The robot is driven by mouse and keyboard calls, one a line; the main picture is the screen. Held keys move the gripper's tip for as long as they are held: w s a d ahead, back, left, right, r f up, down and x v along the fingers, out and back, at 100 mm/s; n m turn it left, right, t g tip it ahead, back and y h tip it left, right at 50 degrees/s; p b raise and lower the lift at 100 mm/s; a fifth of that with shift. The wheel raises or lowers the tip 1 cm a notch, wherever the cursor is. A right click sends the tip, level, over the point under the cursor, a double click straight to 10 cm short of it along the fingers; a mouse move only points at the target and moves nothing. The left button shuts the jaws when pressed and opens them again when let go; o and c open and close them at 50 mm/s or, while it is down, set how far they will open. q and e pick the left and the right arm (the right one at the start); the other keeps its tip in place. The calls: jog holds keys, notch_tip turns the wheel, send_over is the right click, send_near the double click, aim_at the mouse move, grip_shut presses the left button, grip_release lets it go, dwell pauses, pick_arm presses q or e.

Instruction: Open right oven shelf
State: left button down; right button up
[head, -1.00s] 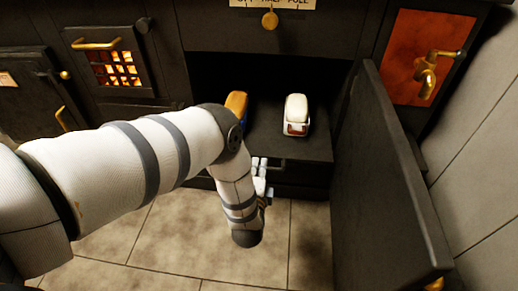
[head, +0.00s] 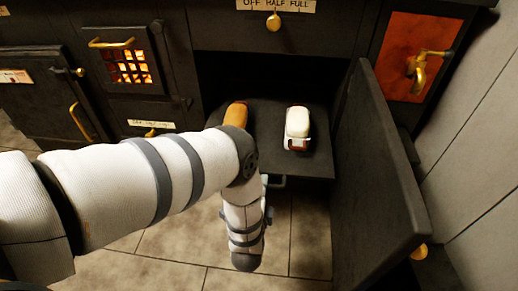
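The right oven's dark door (head: 385,180) stands wide open to the right. Its black shelf (head: 315,165) sticks out of the dark opening. On the shelf are a white, brown-ended bread-like item (head: 298,128) and an orange-brown item (head: 236,114), partly hidden by my arm. A small grey bar-like handle (head: 276,182) shows under the shelf's front edge. My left arm reaches in from the left and bends down in front of the shelf. My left gripper (head: 268,213) is mostly hidden behind its own wrist, close to the handle; its fingers cannot be made out. My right gripper is not in view.
A glowing firebox grate (head: 130,67) and another closed door (head: 45,97) are on the left. A brass tap (head: 418,72) sits on an orange panel at the right, near a pale wall (head: 475,160). The tiled floor (head: 300,230) in front is clear.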

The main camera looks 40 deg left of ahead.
pick_arm(q)
jog(key=c, duration=1.7)
grip_release()
jog(key=shift+o, duration=0.2)
jog(key=v, duration=1.2)
